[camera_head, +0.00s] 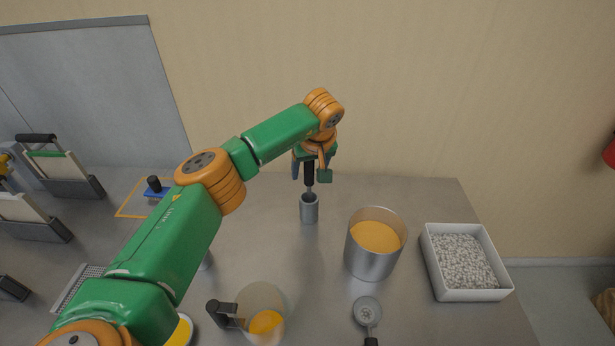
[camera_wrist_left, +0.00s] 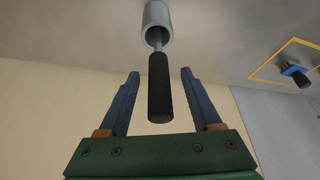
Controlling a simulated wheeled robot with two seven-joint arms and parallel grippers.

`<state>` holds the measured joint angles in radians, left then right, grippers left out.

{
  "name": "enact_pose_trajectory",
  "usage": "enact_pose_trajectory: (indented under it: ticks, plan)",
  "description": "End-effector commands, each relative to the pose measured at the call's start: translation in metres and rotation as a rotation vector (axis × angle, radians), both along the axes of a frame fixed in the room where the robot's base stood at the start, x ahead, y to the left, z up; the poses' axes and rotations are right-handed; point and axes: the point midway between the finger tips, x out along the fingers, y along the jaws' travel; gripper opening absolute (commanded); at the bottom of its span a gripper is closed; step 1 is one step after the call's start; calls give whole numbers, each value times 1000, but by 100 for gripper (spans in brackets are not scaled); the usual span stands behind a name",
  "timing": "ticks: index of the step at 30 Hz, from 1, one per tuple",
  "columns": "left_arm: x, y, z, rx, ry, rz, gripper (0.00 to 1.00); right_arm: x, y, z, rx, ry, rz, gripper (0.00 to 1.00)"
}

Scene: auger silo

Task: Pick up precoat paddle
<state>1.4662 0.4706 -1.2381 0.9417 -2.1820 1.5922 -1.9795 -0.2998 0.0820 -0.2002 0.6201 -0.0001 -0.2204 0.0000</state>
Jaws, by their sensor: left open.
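The precoat paddle, as far as I can tell, is the tool with a black handle (camera_head: 308,173) and a thin metal shaft. It stands upright in a grey cylindrical holder (camera_head: 309,210), and its lower end is hidden inside. My left gripper (camera_head: 311,166) is at the handle, above the holder. In the left wrist view the open left gripper (camera_wrist_left: 159,74) has one finger on each side of the handle (camera_wrist_left: 159,95), with gaps visible on both sides. The holder (camera_wrist_left: 157,18) shows at the top there. My right gripper is not in view.
A metal pot (camera_head: 369,262) of orange material and a white bin (camera_head: 440,280) of pale pellets stand right. A blue, black-knobbed tool (camera_head: 155,188) sits left in an orange outline.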

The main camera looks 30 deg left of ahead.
Motion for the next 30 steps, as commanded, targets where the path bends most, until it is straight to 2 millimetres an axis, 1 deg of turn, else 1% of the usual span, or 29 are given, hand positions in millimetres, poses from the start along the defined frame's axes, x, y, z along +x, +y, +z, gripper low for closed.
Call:
enact_pose_trajectory:
  ticks: [1, 3, 6, 12, 14, 15, 17, 18, 19, 20, 30]
  plan:
    - [2, 1, -4, -1, 6, 2, 66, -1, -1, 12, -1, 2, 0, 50]
    - [6, 4, -19, -2, 5, 3, 66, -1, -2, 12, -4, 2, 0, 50]
    - [9, 7, -29, -1, 2, 0, 66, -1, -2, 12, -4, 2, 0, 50]
    - [9, 8, -31, 0, 0, 0, 66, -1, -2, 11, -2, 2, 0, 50]
    - [9, 8, -31, 0, 0, 0, 49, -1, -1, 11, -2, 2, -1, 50]
    - [9, 8, -31, 0, 0, 0, 38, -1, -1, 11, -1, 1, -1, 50]
    - [9, 8, -30, 0, 0, 0, 22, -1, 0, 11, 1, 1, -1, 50]
    - [9, 8, -30, 0, 0, 0, 12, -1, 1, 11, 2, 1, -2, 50]
    - [9, 8, -30, 0, 0, 0, 3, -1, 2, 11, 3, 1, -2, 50]
    - [9, 7, -30, 0, 0, 0, 0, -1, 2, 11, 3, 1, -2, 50]
    - [9, 8, -28, 0, -1, 0, 0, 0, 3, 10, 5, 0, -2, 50]
